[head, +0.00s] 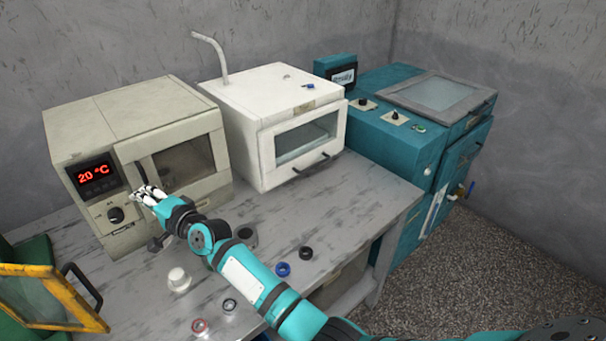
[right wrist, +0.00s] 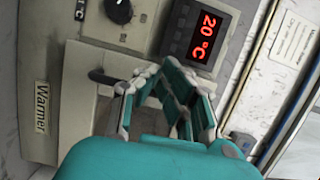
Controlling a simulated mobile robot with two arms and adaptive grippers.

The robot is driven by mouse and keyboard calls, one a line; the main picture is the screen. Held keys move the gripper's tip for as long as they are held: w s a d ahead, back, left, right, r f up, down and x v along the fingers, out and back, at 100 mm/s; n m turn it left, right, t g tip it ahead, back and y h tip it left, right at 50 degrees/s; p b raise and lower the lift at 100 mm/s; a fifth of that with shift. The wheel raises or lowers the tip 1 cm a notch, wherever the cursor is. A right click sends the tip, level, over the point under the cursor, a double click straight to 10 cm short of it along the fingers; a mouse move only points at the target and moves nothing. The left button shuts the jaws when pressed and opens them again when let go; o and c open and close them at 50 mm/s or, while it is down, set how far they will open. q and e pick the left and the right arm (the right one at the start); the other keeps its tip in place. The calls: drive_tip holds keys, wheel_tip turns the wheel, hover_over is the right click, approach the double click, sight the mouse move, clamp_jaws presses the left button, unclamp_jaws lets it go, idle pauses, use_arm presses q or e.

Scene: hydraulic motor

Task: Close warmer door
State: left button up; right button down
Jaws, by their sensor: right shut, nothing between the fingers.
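The warmer (head: 125,115) is a beige box at the left of the bench in the head view. Its red display reads 20 °C. The warmer door (head: 205,143) has a dark window and a dark upright handle (head: 141,173); it looks flush or nearly flush with the front, and I cannot tell if it is fully shut. My right gripper (head: 145,194) is shut and empty in front of the warmer, near the handle and the knob. In the right wrist view my right gripper (right wrist: 160,73) is beside the handle (right wrist: 105,78); contact is unclear. My left gripper is out of view.
A white oven (head: 245,130) and a teal machine (head: 390,140) stand to the right. An open yellow-framed door (head: 95,322) with a dark handle is at lower left.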

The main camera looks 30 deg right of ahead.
drive_tip(key=shift+w+d, duration=0.2)
drive_tip(key=shift+w, duration=0.05)
idle(0.5)
drive_tip(key=shift+s, duration=0.1)
